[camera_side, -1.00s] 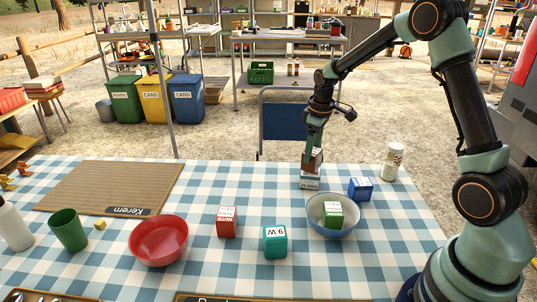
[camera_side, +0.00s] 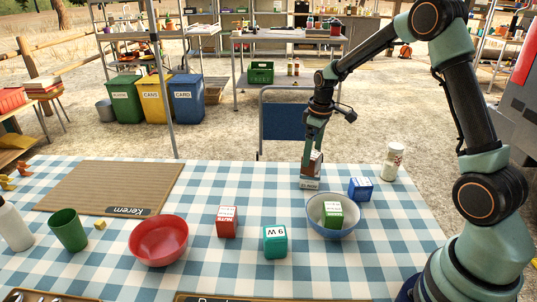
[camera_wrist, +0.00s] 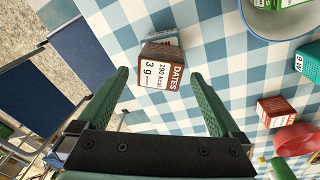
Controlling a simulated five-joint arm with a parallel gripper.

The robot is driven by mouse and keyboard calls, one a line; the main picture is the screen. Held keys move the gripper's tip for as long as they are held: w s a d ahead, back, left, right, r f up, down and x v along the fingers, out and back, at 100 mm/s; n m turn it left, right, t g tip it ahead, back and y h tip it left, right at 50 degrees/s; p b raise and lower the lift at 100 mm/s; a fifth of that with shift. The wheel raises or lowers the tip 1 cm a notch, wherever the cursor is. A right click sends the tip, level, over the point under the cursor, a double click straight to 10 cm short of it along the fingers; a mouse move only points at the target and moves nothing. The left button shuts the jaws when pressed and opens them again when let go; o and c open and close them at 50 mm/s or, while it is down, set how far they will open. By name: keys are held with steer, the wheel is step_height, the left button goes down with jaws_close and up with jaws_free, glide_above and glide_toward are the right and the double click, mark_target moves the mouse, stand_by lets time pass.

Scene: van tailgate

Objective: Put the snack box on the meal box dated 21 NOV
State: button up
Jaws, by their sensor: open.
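A small brown snack box (camera_wrist: 165,66) with a white label reading DATES lies between the fingers of my gripper (camera_wrist: 158,80) in the wrist view, with gaps on both sides. A pale box (camera_wrist: 161,39), partly hidden, shows just beyond and under it. In the side view the snack box (camera_side: 316,160) appears to rest on this low, pale meal box (camera_side: 309,184), at the far side of the table. The print on the meal box is too small to read. My gripper (camera_side: 309,163) is open around the snack box and also hides part of it.
A blue-grey bowl (camera_side: 332,228) holding a green box (camera_side: 333,212) and a blue box (camera_side: 360,188) stand close by on the right. A red box (camera_side: 227,221), a teal box (camera_side: 275,242) and a red bowl (camera_side: 158,241) stand nearer. A brown mat (camera_side: 110,185) lies left.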

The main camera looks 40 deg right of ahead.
mark_target(315, 158)
step_height(315, 158, up, 11)
steer(key=s, duration=0.1)
steer(key=s+a+r+m+t, duration=0.1)
steer(key=s+a+r+t, duration=0.1)
steer(key=s+a, duration=0.5)
steer(key=s+a+r+m+t, duration=0.2)
steer(key=s+a, duration=0.5)
steer(key=s, duration=0.2)
steer(key=shift+s+a+r+m, duration=0.15)
steer(key=shift+a+m, duration=0.15)
steer(key=shift+a, duration=0.05)
